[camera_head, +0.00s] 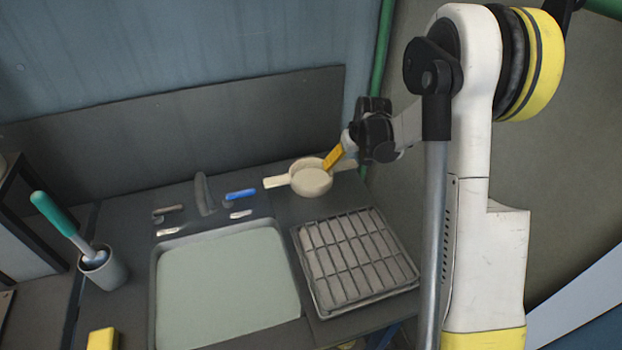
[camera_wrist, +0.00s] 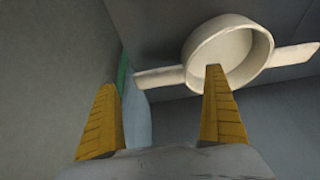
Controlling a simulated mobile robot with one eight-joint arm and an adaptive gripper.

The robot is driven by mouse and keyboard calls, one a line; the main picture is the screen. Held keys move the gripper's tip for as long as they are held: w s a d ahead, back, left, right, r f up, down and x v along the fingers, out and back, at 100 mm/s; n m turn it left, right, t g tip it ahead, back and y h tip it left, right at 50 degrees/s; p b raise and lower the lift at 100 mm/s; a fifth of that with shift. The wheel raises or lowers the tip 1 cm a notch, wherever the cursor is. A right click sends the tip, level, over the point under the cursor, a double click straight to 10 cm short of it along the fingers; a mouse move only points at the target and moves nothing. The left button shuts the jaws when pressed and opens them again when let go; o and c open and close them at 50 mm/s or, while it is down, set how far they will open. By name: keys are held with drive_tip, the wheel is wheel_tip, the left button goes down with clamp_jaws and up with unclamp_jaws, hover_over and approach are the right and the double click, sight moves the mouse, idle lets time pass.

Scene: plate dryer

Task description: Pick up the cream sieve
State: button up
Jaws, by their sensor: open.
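The cream sieve (camera_head: 313,183) rests at the back of the counter, behind the drying rack. It has a round bowl and flat handles on two opposite sides. In the wrist view the sieve (camera_wrist: 228,48) is at the upper right. My gripper (camera_head: 333,157) is at the sieve's back right side in the head view, its orange finger overlapping the bowl's edge. In the wrist view my gripper (camera_wrist: 160,82) is open with nothing between its fingers. The right finger's tip overlaps the sieve's near rim; I cannot tell whether they touch.
A sink basin (camera_head: 228,282) lies left of the wire drying rack (camera_head: 356,262). A tap (camera_head: 204,194) and a blue handle (camera_head: 242,194) stand behind the basin. A cup with a teal-handled brush (camera_head: 104,270) is at left. A dark back panel (camera_head: 180,135) rises behind the counter.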

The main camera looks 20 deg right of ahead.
sight(344, 166)
drive_tip(key=x, duration=0.1)
drive_tip(key=b+x, duration=0.1)
drive_tip(key=x, duration=0.1)
drive_tip(key=b+x, duration=0.1)
drive_tip(key=x, duration=0.1)
drive_tip(key=shift+w+f, duration=0.15)
drive_tip(key=shift+w, duration=0.2)
drive_tip(key=shift+a, duration=0.1)
drive_tip(key=c, duration=1.4)
